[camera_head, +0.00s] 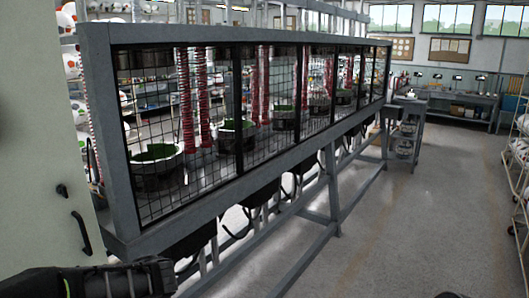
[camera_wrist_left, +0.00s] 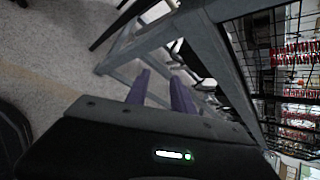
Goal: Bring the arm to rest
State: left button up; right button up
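My left gripper (camera_wrist_left: 160,82) shows in the left wrist view with its two purple fingers apart and nothing between them. Grey frame beams of the ball press stand beyond the fingers. In the head view my dark left arm comes in at the bottom left, in front of the press. The ball press (camera_head: 214,197) is a long grey frame with mesh panels, red coiled columns and dark bowls with green inside. My right gripper is not in view.
A pale cabinet (camera_head: 35,190) with black handles stands at the left, close to my left arm. A grey workbench (camera_head: 455,105) is at the back right. A wire rack (camera_head: 518,165) with balls stands at the right edge. The grey floor (camera_head: 420,235) between is clear.

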pick_arm(q)
jog(key=s+d+f+n+g+h, duration=0.2)
jog(key=s+d+f+n+h, duration=0.3)
jog(key=d+f, duration=0.45)
jog(key=s+d+f+n+g+h, duration=0.25)
jog(key=s+d+f+n, duration=0.25)
jog(key=s+d+f, duration=0.45)
jog(key=s+d+f+n+g+h, duration=0.1)
jog(key=s+f+n+g, duration=0.2)
jog(key=s+f+n, duration=0.8)
jog(key=s+f, duration=0.4)
jog(key=s, duration=0.3)
jog(key=shift+s+d+f+n, duration=0.2)
jog(key=shift+d+f+n, duration=0.1)
jog(key=shift+f, duration=0.05)
